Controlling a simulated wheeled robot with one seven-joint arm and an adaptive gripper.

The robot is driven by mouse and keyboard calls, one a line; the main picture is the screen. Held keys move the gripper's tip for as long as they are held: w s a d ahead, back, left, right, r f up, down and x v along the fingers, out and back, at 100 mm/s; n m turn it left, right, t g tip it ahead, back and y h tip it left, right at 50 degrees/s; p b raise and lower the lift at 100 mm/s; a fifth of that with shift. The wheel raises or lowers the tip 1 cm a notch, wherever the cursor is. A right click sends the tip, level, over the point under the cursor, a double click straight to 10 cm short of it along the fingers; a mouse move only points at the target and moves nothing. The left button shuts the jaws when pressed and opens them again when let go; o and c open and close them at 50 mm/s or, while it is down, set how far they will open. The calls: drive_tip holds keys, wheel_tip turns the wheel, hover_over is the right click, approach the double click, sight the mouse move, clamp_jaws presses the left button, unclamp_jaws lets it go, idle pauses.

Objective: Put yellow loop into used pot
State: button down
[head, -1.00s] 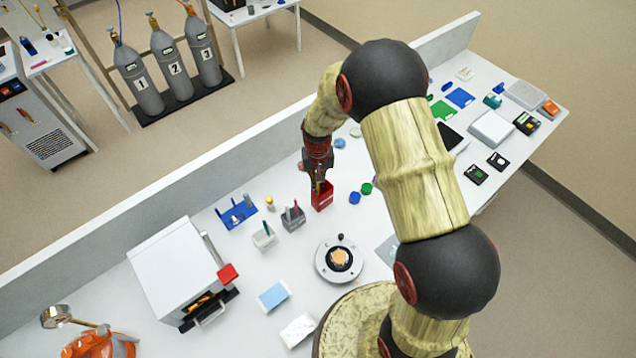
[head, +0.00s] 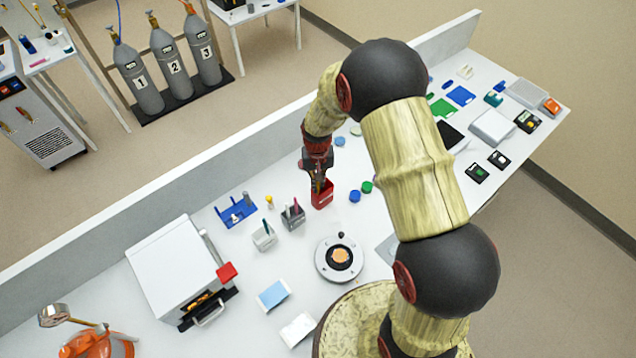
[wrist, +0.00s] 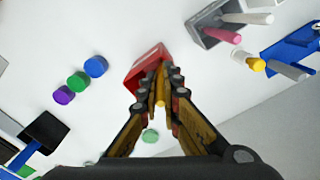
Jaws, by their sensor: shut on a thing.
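The yellow loop (wrist: 160,84) is a thin yellow rod between my fingertips in the wrist view. My gripper (wrist: 162,75) is shut on it. In the head view my gripper (head: 318,184) points down over the red pot (head: 322,198). The red pot (wrist: 145,66) also shows in the wrist view, right beyond the fingertips. The loop's far end overlaps the red pot's opening, but I cannot tell how deep it reaches. Its lettering is too small to read, so I cannot confirm which pot is the used one.
A grey pot (head: 293,219) with pink and dark sticks and a white pot (head: 264,240) with a green stick stand left of the red pot. A blue rack (head: 237,213) stands behind. Blue (head: 355,196) and green (head: 367,187) caps lie to the right.

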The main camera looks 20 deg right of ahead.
drive_tip(key=c, duration=1.9)
unclamp_jaws()
drive_tip(key=shift+r, duration=0.1)
drive_tip(key=shift+r+p, duration=2.25)
drive_tip(key=shift+r, duration=2.2)
drive_tip(key=shift+s+f, duration=0.1)
